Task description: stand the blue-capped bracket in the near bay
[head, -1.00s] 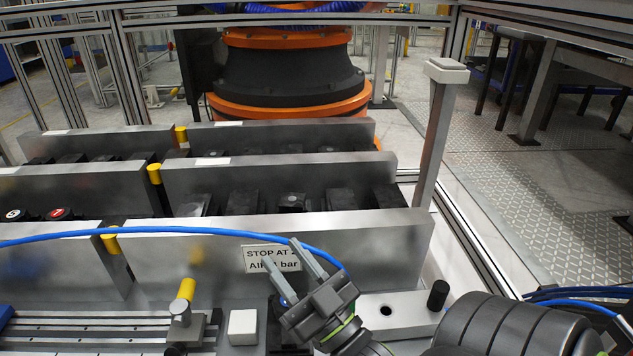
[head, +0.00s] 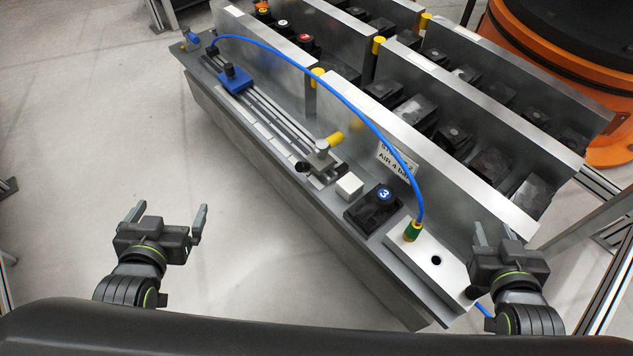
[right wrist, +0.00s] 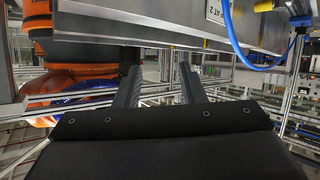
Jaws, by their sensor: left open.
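A black bracket with a blue cap marked 3 (head: 383,195) sits on the front ledge of the drive unit, between a white block and a metal plate. Nothing holds it. Which side it rests on is not clear from this height. My left gripper (head: 168,215) is open and empty over the floor, well left of the unit. My right gripper (head: 493,227) is open and empty near the unit's right end, to the right of the bracket. In the right wrist view its two fingers (right wrist: 158,88) stand apart with nothing between them.
Metal dividers (head: 455,150) separate rows of black blocks, some with red, yellow or white caps. A blue cable (head: 330,88) arches over the ledge to a yellow-green connector (head: 412,230). A yellow-handled clamp (head: 333,140) and white block (head: 349,185) stand left of the bracket. The left floor is clear.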

